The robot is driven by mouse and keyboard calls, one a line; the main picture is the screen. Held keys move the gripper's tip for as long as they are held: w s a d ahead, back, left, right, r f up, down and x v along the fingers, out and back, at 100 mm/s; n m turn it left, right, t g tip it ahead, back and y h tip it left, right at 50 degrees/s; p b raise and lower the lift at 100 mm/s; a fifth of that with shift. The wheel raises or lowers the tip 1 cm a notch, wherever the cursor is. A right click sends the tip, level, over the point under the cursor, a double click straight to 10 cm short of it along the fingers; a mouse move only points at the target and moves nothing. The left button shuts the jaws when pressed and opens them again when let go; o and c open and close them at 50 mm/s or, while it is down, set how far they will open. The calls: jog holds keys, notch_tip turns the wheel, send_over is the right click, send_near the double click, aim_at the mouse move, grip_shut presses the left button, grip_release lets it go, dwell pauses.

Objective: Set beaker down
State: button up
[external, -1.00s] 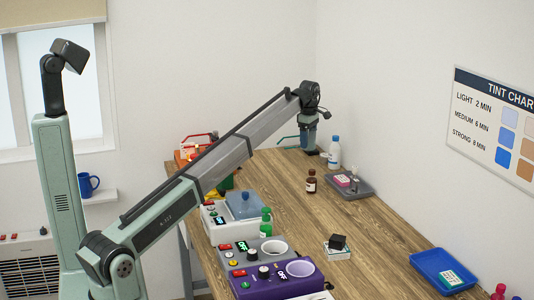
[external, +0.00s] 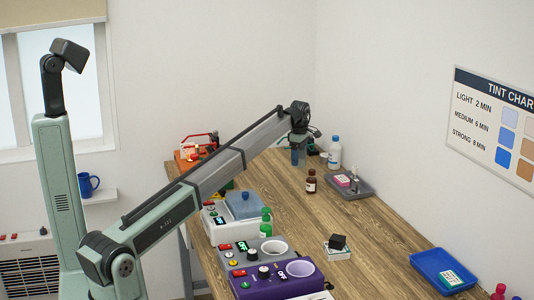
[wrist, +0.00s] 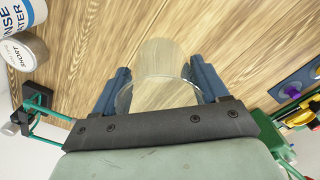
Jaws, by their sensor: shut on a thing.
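My gripper (external: 296,158) is low over the far part of the wooden bench (external: 370,230) in the external view. The wrist view shows its two blue fingers (wrist: 159,76), one on each side of a clear glass beaker (wrist: 160,60), shut on it. The bench grain shows through the glass. In the external view I cannot make out the beaker at the gripper. I cannot tell whether its base touches the bench.
A white bottle with a blue cap (external: 334,153) and a brown bottle (external: 311,182) stand right of my gripper, near a grey tray (external: 362,190). Purple (external: 280,283) and grey heater units line the left edge. The bench's middle is mostly clear.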

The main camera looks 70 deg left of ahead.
jog(key=shift+f, duration=2.8)
jog(key=shift+f, duration=0.15)
jog(key=o, duration=1)
jog(key=shift+o, duration=0.2)
notch_tip(320, 180, up, 12)
